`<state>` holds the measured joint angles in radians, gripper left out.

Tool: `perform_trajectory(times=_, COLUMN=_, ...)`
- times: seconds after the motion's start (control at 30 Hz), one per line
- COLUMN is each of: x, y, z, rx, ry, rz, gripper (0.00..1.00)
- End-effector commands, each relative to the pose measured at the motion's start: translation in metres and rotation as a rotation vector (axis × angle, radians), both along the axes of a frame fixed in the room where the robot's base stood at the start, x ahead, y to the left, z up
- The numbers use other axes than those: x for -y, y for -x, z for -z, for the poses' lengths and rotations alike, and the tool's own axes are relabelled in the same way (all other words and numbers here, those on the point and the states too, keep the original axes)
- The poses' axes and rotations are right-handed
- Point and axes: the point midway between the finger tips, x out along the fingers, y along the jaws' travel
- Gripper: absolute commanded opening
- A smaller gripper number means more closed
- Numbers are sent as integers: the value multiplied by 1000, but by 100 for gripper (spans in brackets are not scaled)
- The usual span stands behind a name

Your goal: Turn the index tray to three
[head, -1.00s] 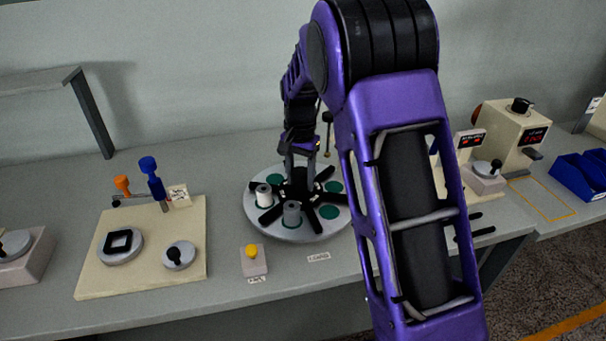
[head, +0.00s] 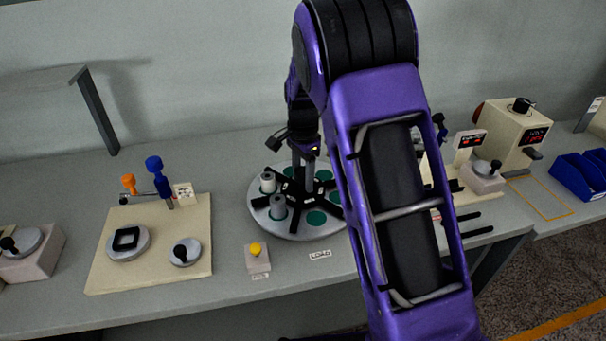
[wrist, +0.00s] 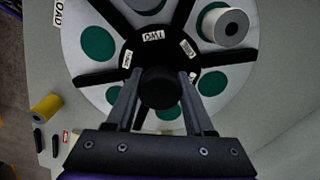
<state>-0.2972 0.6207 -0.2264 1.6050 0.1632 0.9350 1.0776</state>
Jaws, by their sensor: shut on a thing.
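The index tray (head: 300,233) is a round grey disc with a black spoked hub and green round spots, lying on the bench. In the wrist view the tray (wrist: 75,45) fills the upper middle. My gripper (head: 301,172) reaches down to its centre. In the wrist view my gripper's fingers (wrist: 160,92) are closed around the black round knob (wrist: 160,86) at the hub. Small white labels sit around the hub; one appears to read TWO (wrist: 153,36), the others are too small to read surely.
A small block with a yellow button (head: 256,250) and a LOAD label (head: 320,254) lie in front of the tray. A beige board (head: 150,270) with dials and coloured knobs stands to the left. My arm hides the bench right of the tray.

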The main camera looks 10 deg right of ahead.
Motion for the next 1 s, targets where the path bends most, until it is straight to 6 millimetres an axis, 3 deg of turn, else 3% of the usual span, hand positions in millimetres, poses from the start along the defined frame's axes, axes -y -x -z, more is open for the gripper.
perform_trajectory(times=0.43, x=1, y=-1, z=-2, rx=4, ry=1, rz=105, gripper=0)
perform_trajectory(times=0.97, x=1, y=-1, z=-1, rx=4, ry=1, rz=115, gripper=0)
perform_trajectory(times=1.0, x=1, y=-1, z=-1, rx=4, ry=1, rz=115, gripper=58)
